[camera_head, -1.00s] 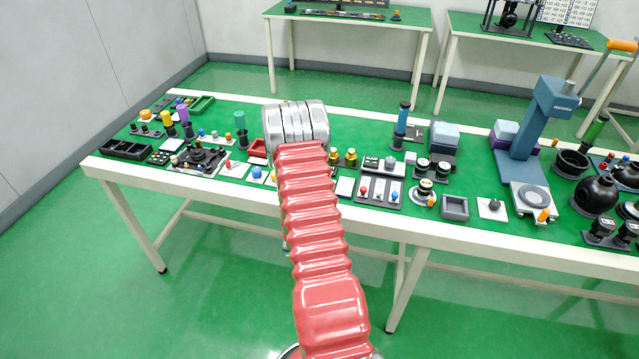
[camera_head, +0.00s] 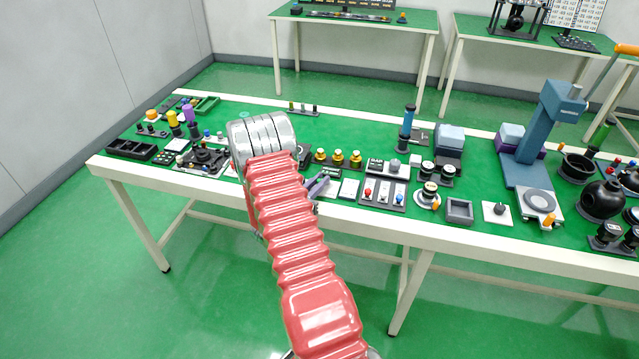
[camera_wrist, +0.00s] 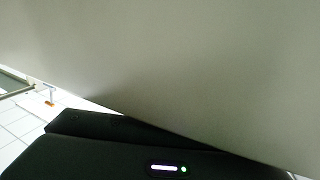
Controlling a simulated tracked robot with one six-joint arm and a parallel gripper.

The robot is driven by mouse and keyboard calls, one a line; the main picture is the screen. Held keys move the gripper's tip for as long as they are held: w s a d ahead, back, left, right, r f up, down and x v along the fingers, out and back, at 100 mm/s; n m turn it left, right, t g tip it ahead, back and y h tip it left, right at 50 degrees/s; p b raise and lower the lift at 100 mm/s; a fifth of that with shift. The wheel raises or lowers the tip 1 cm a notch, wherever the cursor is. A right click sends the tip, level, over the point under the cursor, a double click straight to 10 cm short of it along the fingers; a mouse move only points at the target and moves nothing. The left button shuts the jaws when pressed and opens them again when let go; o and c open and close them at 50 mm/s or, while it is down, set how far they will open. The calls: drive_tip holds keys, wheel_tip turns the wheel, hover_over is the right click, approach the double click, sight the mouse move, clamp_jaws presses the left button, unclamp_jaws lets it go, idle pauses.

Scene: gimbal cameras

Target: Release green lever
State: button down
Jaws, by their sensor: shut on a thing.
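The rounded grey end of my arm (camera_head: 262,137) is over the left part of the table, and my gripper is hidden behind or below it in the head view. The wrist view shows the dark body of my gripper (camera_wrist: 100,152) with a small lit display and green light. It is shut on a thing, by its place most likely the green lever. The lever and the fingertips are hidden, so the hold itself does not show. A large pale, blurred surface fills most of the wrist view.
Yellow (camera_head: 172,118) and purple (camera_head: 188,113) capped parts stand just left of my wrist. Brass knobs (camera_head: 338,156) and a switch panel (camera_head: 383,192) lie to the right. A tall blue press (camera_head: 545,130) stands farther right.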

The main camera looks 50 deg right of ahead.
idle(0.3)
drive_tip(key=c, duration=1.7)
unclamp_jaws()
drive_tip(key=shift+c, duration=0.2)
drive_tip(key=a, duration=1.3)
drive_tip(key=shift+s+a, duration=0.35)
drive_tip(key=shift+s, duration=0.1)
